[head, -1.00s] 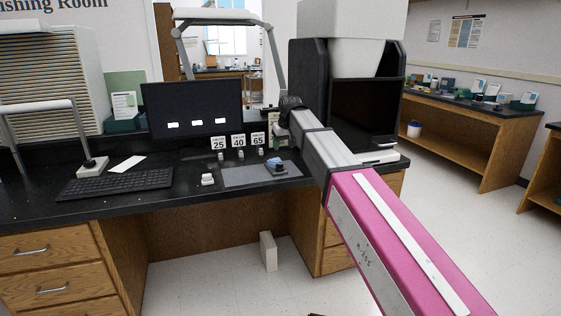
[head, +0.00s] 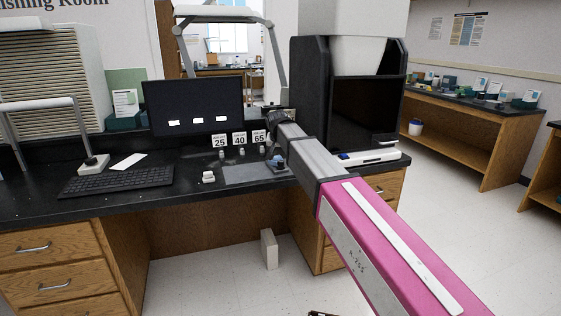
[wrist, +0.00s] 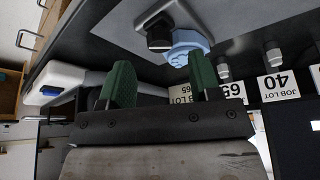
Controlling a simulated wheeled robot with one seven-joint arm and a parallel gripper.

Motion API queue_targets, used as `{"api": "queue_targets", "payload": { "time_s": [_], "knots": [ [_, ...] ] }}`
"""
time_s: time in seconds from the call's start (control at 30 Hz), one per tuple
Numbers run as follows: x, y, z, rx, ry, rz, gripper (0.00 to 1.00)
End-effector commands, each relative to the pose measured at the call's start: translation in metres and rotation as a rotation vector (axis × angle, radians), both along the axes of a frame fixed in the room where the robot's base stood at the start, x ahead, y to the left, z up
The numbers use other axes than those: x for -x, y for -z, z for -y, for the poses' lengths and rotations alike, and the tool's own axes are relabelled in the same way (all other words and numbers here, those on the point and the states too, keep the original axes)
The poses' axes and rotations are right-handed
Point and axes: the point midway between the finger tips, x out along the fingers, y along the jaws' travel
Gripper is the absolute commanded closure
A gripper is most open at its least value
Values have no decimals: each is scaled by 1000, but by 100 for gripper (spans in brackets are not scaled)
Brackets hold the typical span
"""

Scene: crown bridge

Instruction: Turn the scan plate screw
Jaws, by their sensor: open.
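In the wrist view, my gripper (wrist: 161,82) shows two green fingertips set apart with nothing between them. Past the fingertips, a pale blue rounded piece (wrist: 188,48) sits beside a black knob-like part (wrist: 159,36) on a grey holder (wrist: 170,12). I cannot tell for sure which part is the scan plate screw. The gripper appears apart from both. In the head view, the blue piece (head: 279,160) is at the right end of the grey mat (head: 245,175), close beside my arm. My fingers cannot be made out there.
Job lot cards 25 (head: 220,141), 40 (head: 239,138) and 65 (head: 259,137) stand behind the mat with small pieces before them. A white device (head: 368,157) lies right, before the black scanner (head: 367,110). A small white block (head: 208,177) sits left of the mat; a keyboard (head: 118,181) is farther left.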

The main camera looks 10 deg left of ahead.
Motion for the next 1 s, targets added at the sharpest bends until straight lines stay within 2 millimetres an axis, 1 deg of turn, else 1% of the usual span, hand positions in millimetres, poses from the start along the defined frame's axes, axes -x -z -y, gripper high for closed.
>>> {"api": "queue_targets", "payload": {
  "time_s": [0.03,0.1,0.3,0.67,0.7,0.77,0.8,0.83,1.0],
  "knots": [
    [-4,9,-1,1,0,-2,43],
    [-7,18,-1,1,0,-2,43],
    [-13,33,-1,0,-1,-1,43],
    [-15,36,-1,0,-1,-1,43],
    [-15,36,-1,0,-1,-1,56],
    [-15,36,-1,0,-1,-1,75],
    [-15,36,-1,0,-1,-1,88],
    [-14,36,-1,0,-1,-1,92],
    [-14,36,-1,-1,-4,-1,92]
  ]
}}
